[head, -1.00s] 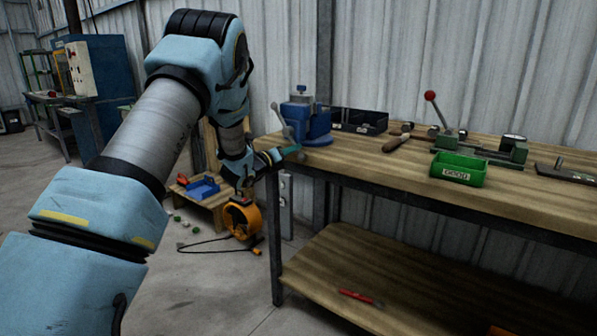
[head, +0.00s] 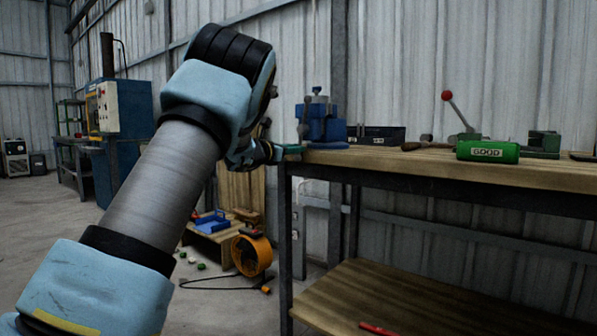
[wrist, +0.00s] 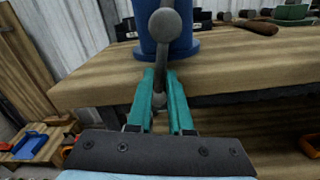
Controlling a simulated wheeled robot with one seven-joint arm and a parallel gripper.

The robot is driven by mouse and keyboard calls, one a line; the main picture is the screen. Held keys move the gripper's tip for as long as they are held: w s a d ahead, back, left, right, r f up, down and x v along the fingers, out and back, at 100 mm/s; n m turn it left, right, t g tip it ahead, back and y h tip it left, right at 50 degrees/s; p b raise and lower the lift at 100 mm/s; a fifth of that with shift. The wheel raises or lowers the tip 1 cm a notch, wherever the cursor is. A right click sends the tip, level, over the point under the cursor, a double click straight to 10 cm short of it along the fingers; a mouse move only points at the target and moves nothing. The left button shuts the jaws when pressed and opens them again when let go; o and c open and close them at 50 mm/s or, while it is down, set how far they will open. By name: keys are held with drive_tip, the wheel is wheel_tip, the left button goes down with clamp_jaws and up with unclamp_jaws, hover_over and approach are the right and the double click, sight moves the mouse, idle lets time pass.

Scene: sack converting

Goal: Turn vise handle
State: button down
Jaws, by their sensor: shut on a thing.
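The blue vise (head: 325,124) stands on the left end of the wooden workbench (head: 430,164). Its grey vise handle (head: 303,122) is a bar on the side facing my arm. In the wrist view the handle (wrist: 165,25) shows a round ball at its upper end, and the bar runs down between the teal fingers. My gripper (head: 292,151) is at the bench's left edge, below the vise. In the wrist view my gripper (wrist: 160,88) is shut on the lower part of the handle. The handle's lower end is partly hidden by the fingers.
An orange round fan (head: 252,254) stands on the floor left of the bench. Open floor lies further left.

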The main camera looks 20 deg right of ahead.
drive_tip(key=shift+w+a+r+m+b, duration=0.1)
drive_tip(key=shift+w+a+m+b, duration=0.25)
drive_tip(key=shift+m+b, duration=0.9)
drive_tip(key=shift+w+a+r+m+b, duration=0.15)
drive_tip(key=shift+w+m+b, duration=0.35)
drive_tip(key=shift+b, duration=1.35)
drive_tip(key=shift+a, duration=0.1)
drive_tip(key=c, duration=0.8)
unclamp_jaws()
drive_tip(key=shift+s+r, duration=0.1)
drive_tip(key=v, duration=1)
drive_tip(key=shift+s+a, duration=0.2)
drive_tip(key=shift+a, duration=0.1)
drive_tip(key=shift+w, duration=0.1)
